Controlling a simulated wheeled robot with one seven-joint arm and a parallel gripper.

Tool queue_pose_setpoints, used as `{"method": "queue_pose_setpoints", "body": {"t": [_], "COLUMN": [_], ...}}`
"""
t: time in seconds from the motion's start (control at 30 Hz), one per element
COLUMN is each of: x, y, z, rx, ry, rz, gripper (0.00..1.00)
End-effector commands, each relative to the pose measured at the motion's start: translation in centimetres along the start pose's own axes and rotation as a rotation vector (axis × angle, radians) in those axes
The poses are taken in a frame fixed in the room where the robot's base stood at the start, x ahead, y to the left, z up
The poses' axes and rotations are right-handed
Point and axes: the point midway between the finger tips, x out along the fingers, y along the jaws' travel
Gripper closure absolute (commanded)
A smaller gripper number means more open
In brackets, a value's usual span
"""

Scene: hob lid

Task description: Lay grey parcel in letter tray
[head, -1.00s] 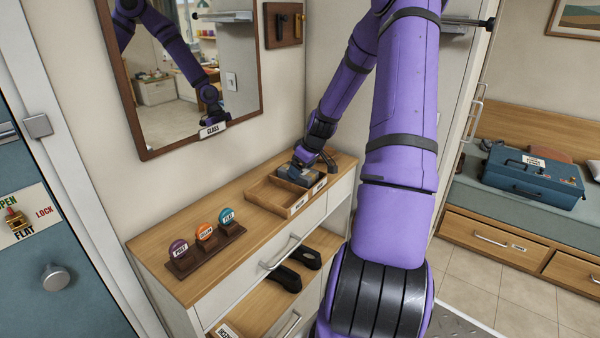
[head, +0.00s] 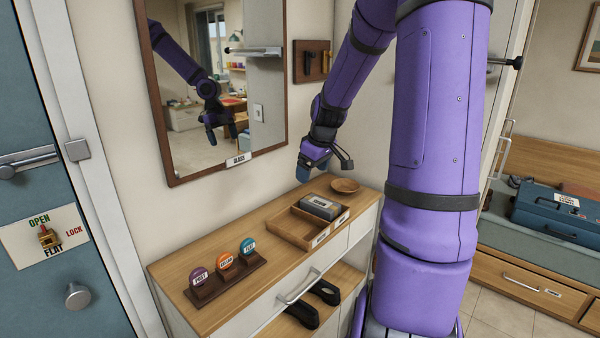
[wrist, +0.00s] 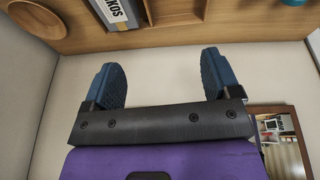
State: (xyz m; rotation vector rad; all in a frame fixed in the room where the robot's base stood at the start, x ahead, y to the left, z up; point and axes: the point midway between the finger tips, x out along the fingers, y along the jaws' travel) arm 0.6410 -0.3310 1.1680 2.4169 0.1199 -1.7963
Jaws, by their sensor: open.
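The grey parcel (head: 320,207) lies flat in the right compartment of the wooden letter tray (head: 283,234) on the dresser top. Its top stands a little above the tray's rim. In the wrist view the parcel (wrist: 118,13) shows partly at the top edge, with printed letters on it, beside the tray's wooden wall (wrist: 175,19). My gripper (head: 312,174) hangs above and behind the tray, apart from the parcel. In the wrist view its two blue fingers (wrist: 163,72) are spread wide with nothing between them.
A round wooden bowl (head: 345,186) stands behind the tray at the right. A rack with three coloured labelled discs (head: 225,264) stands at the left front of the dresser. A mirror (head: 215,90) hangs on the wall close behind. Bare dresser top lies left of the tray.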

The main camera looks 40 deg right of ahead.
Motion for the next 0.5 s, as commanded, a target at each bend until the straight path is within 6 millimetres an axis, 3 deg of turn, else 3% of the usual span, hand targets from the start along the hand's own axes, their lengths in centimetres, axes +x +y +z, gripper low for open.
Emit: {"method": "queue_pose_setpoints", "body": {"t": [0.03,0.23,0.5], "x": [-1.4,-6.4,-12.9], "y": [-2.1,-9.3,-18.1], "z": [-0.7,-1.2,1.0], "rx": [-0.014,-0.009,0.028], "ry": [-0.010,-0.028,0.014], "rz": [0.017,0.071,0.115], "gripper": [0.17,0.17,0.17]}}
